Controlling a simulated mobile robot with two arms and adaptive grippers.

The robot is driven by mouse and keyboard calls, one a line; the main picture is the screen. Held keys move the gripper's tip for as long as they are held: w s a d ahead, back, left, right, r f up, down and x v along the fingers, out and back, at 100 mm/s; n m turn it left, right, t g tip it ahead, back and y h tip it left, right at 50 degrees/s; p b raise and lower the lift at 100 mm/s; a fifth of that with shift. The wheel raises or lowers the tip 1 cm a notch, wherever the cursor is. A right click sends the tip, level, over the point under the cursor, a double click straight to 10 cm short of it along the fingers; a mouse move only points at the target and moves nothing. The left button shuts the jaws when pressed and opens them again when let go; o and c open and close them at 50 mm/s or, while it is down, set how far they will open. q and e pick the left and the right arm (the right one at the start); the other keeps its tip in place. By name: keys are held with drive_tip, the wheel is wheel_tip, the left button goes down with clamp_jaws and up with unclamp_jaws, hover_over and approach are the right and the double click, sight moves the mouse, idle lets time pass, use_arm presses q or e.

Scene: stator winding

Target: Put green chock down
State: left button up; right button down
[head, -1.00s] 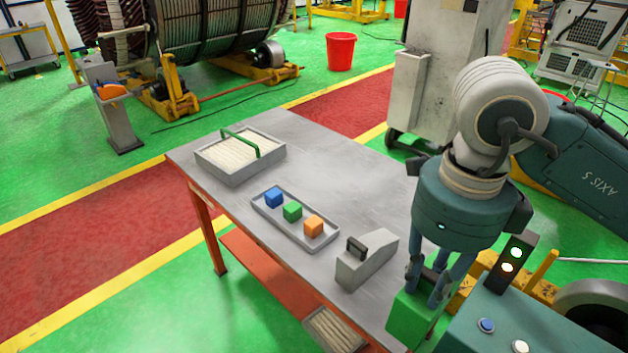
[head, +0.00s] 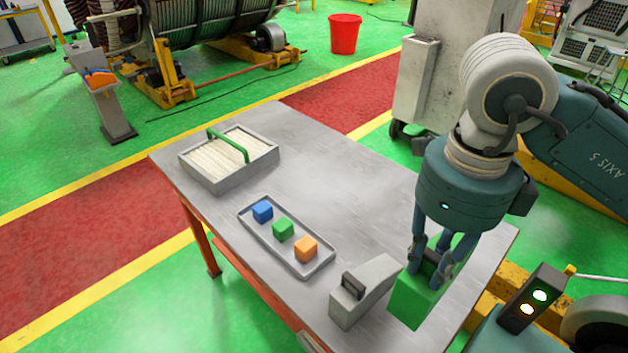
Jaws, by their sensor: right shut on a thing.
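The green chock (head: 411,300) is a green wedge-like block at the right end of the grey table (head: 330,185). My right gripper (head: 432,272) points down and is shut on the top of the chock, around its dark handle. The chock is just right of a grey chock (head: 362,290) with a dark handle that stands on the table. I cannot tell whether the green chock's underside touches the table top. My left gripper is not in the head view.
A grey tray (head: 305,274) holds a blue cube (head: 262,211), a green cube (head: 283,229) and an orange cube (head: 306,248). A box with a green handle (head: 226,147) stands at the table's far left. The table's middle and back are clear. A signal light box (head: 531,299) stands front right.

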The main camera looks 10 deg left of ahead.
sight(426, 278)
drive_tip(key=shift+w, duration=0.35)
drive_tip(key=shift+s, duration=0.25)
drive_tip(key=f, duration=0.2)
drive_tip(key=s+f+p, duration=0.1)
drive_tip(key=f, duration=0.4)
drive_tip(key=shift+w+f, duration=0.3)
drive_tip(key=shift+f, duration=0.1)
wheel_tip(426, 278, down, 6)
drive_tip(key=shift+f+p, duration=0.25)
drive_tip(key=shift+p, duration=0.7)
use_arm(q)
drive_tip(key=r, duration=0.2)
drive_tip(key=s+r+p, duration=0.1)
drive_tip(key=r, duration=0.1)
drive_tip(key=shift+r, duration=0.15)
use_arm(e)
wheel_tip(426, 278, down, 5)
drive_tip(key=shift+f, duration=0.15)
